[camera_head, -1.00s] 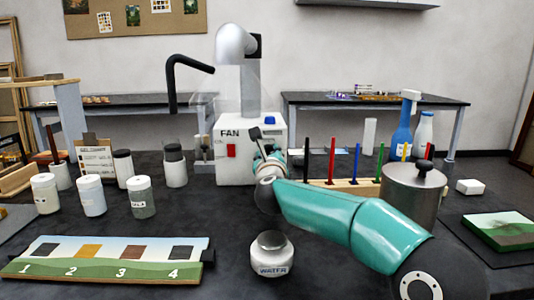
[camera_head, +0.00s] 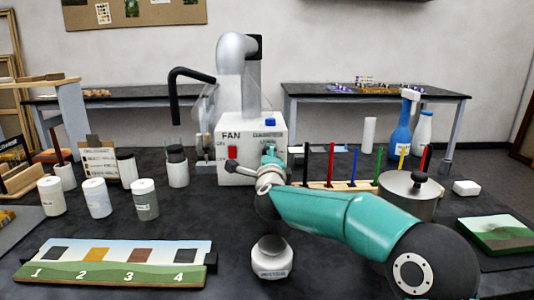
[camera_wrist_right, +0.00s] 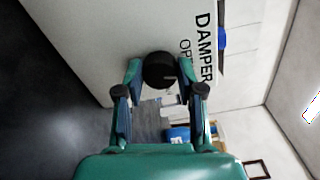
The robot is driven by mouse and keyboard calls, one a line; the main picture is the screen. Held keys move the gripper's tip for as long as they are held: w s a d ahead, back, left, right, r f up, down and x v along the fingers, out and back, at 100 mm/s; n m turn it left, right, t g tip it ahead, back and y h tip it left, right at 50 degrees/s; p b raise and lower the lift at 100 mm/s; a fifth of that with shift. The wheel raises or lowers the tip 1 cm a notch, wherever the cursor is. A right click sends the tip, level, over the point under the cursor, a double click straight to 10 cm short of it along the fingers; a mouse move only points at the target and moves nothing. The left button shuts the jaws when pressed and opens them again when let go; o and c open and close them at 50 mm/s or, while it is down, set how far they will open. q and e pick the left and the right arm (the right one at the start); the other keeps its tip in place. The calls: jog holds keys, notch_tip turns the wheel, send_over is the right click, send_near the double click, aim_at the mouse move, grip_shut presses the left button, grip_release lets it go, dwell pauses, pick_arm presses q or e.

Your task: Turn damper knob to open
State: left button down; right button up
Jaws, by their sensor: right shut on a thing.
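The white fan box (camera_head: 236,172) stands on the dark table in the middle of the head view. The round black damper knob (camera_wrist_right: 160,70) sits on its face in the right wrist view, under the word DAMPER. A pale mark on the knob points right, toward a label starting "OP"; the rest of that label is hidden by a finger. My right gripper (camera_wrist_right: 160,72) is shut on the knob, one finger on each side. In the head view my right gripper (camera_head: 270,157) reaches the box's right side and hides the knob. My left gripper is not in view.
A red switch (camera_head: 232,152) is on the box's left. A rack of coloured sticks (camera_head: 345,185) and a metal pot (camera_head: 410,205) stand close to my right arm. A white water jar (camera_head: 271,260) stands below the arm. Several jars (camera_head: 97,199) are at left.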

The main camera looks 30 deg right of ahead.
jog(key=shift+w+a+n+p, duration=0.15)
jog(key=shift+n+p, duration=0.35)
jog(key=shift+n, duration=0.9)
jog(key=shift+a+f, duration=0.1)
jog(key=o, duration=1.1)
jog(key=shift+o, duration=0.2)
jog(key=v, duration=1.2)
jog(key=shift+d+f, duration=0.1)
jog(key=shift+d, duration=0.1)
